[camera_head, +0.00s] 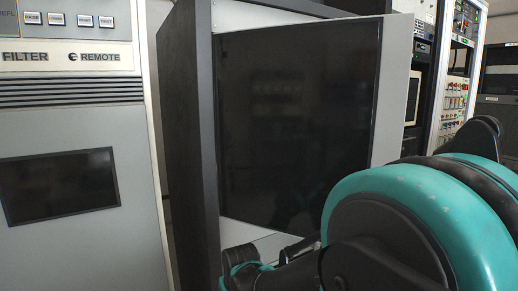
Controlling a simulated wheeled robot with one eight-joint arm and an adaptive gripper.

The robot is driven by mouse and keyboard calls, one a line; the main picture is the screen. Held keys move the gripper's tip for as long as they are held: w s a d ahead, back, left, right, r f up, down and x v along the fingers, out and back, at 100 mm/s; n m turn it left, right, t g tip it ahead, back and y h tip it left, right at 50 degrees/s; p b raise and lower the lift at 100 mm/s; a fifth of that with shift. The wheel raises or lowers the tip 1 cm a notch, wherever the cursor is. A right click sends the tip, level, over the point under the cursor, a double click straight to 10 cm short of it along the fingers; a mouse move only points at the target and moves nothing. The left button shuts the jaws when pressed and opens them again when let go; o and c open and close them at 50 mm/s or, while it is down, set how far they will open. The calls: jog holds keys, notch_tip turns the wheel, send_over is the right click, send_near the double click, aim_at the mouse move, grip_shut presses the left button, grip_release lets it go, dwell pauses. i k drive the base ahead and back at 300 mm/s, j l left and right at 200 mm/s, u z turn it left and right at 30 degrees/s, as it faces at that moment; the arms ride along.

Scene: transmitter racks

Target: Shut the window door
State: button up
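The window door (295,120) is a large dark glass pane in a pale frame, in the middle of the head view. It is set at an angle beside the black side panel (186,150) of its cabinet. Its pale right margin (398,90) overlaps the racks behind. I cannot tell how wide any gap at its edge is. My teal and black arm fills the lower right and covers the door's lower right part. Smaller teal and black links of mine show at the door's bottom edge. My gripper's fingers cannot be made out, and contact with the door cannot be judged.
A pale cabinet (75,130) with push buttons, vents and a dark screen (60,184) stands close on the left. Racks with coloured knobs and lamps (455,95) stand behind on the right. A dark unit (499,75) is at the far right edge.

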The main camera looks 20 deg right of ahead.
aim_at(301, 108)
jog(key=z, duration=0.8)
